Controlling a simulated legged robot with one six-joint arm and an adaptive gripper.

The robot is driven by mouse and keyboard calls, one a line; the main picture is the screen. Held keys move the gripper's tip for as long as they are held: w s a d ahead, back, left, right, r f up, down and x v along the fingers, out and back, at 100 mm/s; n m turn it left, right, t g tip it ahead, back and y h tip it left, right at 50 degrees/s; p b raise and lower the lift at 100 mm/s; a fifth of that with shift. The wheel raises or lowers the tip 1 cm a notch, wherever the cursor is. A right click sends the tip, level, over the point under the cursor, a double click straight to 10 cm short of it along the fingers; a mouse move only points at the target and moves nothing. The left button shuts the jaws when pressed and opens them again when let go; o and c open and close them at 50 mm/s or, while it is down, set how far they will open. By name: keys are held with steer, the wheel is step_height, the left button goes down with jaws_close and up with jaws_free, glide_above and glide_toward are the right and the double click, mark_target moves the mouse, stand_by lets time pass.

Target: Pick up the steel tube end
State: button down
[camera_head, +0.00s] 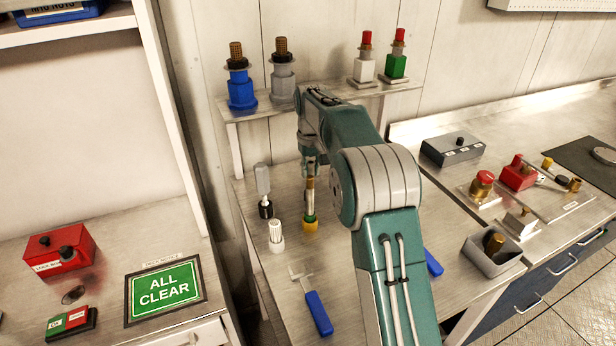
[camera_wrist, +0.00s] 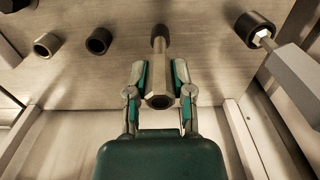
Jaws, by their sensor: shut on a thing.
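The tube end (camera_wrist: 159,75) is a metal hexagonal piece with a dark round opening facing the wrist camera. It stands between the two fingers of my gripper (camera_wrist: 161,84), which are shut on its sides. Its far end meets a dark round part (camera_wrist: 160,34). In the head view my gripper (camera_head: 309,172) points down over the bench.
A grey-handled tool (camera_head: 263,180) stands upright close by, with a white ribbed piece (camera_head: 276,232) in front. A blue-handled tool (camera_head: 318,312) lies on the bench. Behind is a raised shelf (camera_head: 330,95) with blue, grey, white and green fittings. A grey bin (camera_head: 480,262) stands at right.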

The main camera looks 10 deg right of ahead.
steer(key=s+d+r, duration=0.2)
steer(key=s+r, duration=0.6)
steer(key=s, duration=0.4)
steer(key=shift+s+d, duration=0.15)
steer(key=shift+d, duration=0.05)
steer(key=c, duration=1.3)
jaws_free()
jaws_close()
